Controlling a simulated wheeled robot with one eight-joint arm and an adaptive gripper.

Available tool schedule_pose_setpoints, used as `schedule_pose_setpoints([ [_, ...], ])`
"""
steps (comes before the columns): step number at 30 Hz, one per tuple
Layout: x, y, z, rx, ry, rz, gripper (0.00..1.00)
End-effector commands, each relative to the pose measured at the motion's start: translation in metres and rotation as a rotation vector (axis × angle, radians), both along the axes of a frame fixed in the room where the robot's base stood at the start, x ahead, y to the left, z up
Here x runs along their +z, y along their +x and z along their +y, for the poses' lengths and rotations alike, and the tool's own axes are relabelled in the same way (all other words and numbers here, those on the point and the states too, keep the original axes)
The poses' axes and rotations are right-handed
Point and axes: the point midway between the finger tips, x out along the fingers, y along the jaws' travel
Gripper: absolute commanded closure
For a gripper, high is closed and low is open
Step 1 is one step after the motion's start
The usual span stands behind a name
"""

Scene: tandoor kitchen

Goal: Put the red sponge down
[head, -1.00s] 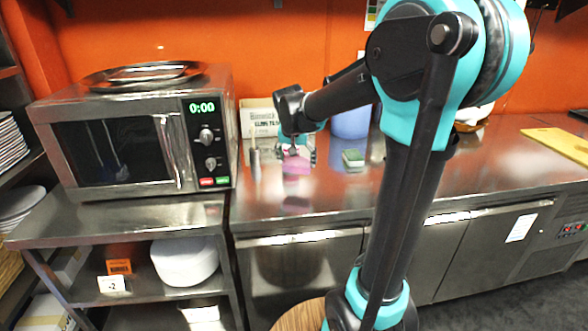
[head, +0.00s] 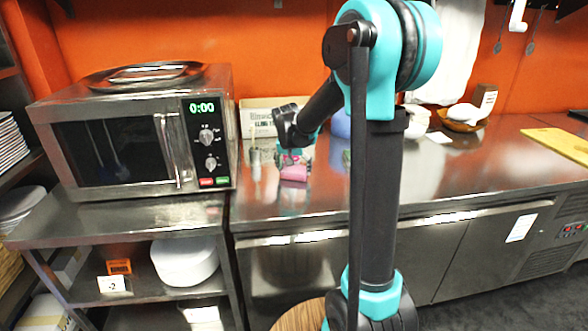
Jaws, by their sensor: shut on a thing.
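The red sponge (head: 293,174) shows pinkish-red at the lower end of my gripper (head: 293,164), over the steel counter (head: 450,185) to the right of the microwave. My gripper points down and is shut on the sponge. The fingers hide part of the sponge. The sponge is at or very close to the counter top; I cannot tell whether it touches.
The microwave (head: 120,140) stands left of my gripper, with a metal tray (head: 145,75) on top. A white box (head: 258,118) stands behind. A blue container (head: 341,125) is partly hidden by my arm. The counter's right part is mostly clear, with a yellow board (head: 560,143) at far right.

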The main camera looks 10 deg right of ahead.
Motion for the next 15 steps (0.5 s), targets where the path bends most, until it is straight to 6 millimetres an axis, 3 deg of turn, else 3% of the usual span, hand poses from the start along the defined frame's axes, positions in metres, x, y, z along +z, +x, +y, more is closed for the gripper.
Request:
schedule_pose_setpoints([
  [6, -0.0016, 0.0000, 0.0000, 0.000, 0.000, 0.000, 0.47],
  [7, -0.0019, 0.0000, 0.0000, 0.000, 0.000, 0.000, 0.18],
  [11, -0.0015, 0.0000, 0.0000, 0.000, 0.000, 0.000, 0.02],
  [15, -0.0015, 0.0000, 0.0000, 0.000, 0.000, 0.000, 0.00],
])
